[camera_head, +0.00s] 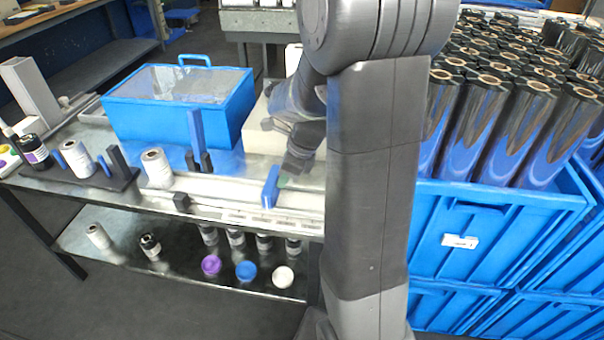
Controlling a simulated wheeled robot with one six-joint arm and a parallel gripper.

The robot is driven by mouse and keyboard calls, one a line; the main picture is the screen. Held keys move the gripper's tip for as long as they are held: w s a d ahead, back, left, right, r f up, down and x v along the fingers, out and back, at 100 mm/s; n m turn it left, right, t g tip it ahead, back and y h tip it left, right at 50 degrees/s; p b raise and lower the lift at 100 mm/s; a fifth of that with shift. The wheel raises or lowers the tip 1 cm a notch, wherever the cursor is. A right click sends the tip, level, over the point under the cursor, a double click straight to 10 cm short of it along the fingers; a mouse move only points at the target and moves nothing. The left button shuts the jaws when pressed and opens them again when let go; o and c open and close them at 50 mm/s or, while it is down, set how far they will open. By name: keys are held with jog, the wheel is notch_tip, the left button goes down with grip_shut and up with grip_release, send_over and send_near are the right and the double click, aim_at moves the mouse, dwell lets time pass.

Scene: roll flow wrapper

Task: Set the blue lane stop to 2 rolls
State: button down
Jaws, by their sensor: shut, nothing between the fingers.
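A small upright blue block (270,187), which looks like the blue lane stop, stands on the metal table by a pale marked strip (260,218). My gripper (288,172) points down just right of and behind the block. It is shut and empty. The fingertips are small and dark here, and I cannot tell whether they touch the block. My arm hides the table to the right. The numbers on the strip are too small to read.
A blue lidded box (180,105) stands behind, with a tall blue post (196,130) before it. White rolls (157,168) stand on the table at left, near a black rack (95,178). Blue crates (490,225) with wrapped rolls stand at right.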

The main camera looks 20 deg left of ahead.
jog(key=a+p, duration=0.1)
jog(key=a, duration=0.1)
jog(key=s+a+p, duration=0.1)
jog(key=a, duration=0.2)
jog(key=s+a+p, duration=0.1)
jog(key=a, duration=0.1)
jog(key=shift+a, duration=0.4)
jog(key=shift+r, duration=0.2)
